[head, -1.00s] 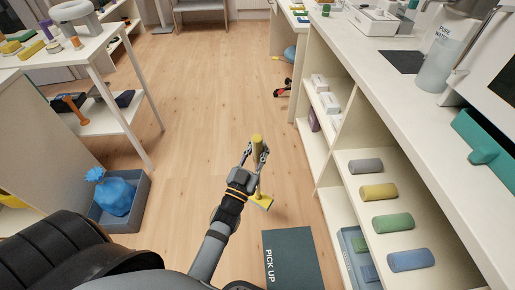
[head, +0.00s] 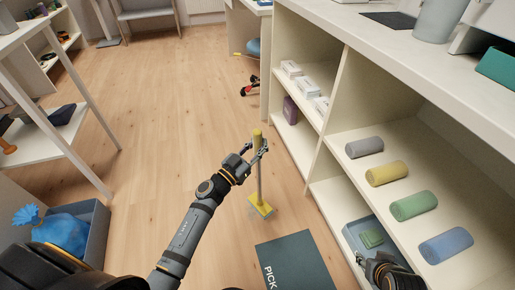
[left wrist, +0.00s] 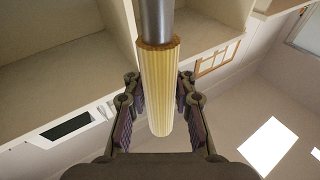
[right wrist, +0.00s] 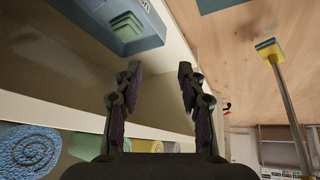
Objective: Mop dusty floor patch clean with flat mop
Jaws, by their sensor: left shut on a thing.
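The flat mop has a yellow grip (head: 257,136), a grey shaft and a yellow head (head: 261,210) with a grey-blue underside. It stands nearly upright, its head at the wooden floor; exact contact is unclear. My left gripper (head: 260,147) is shut on the yellow grip. The left wrist view shows the ribbed grip (left wrist: 158,90) between the fingers. My right gripper (head: 377,265) is by the lower shelf at the bottom right. The right wrist view shows its fingers (right wrist: 160,95) apart and empty, with the mop head (right wrist: 268,48) beyond. I cannot clearly make out a dusty patch.
A white shelf unit (head: 318,165) with rolled towels (head: 414,205) runs along the right. A dark PICK UP mat (head: 293,262) lies in front of the mop. A blue bag (head: 62,235) sits in a bin at left. The floor (head: 170,110) between is mostly clear.

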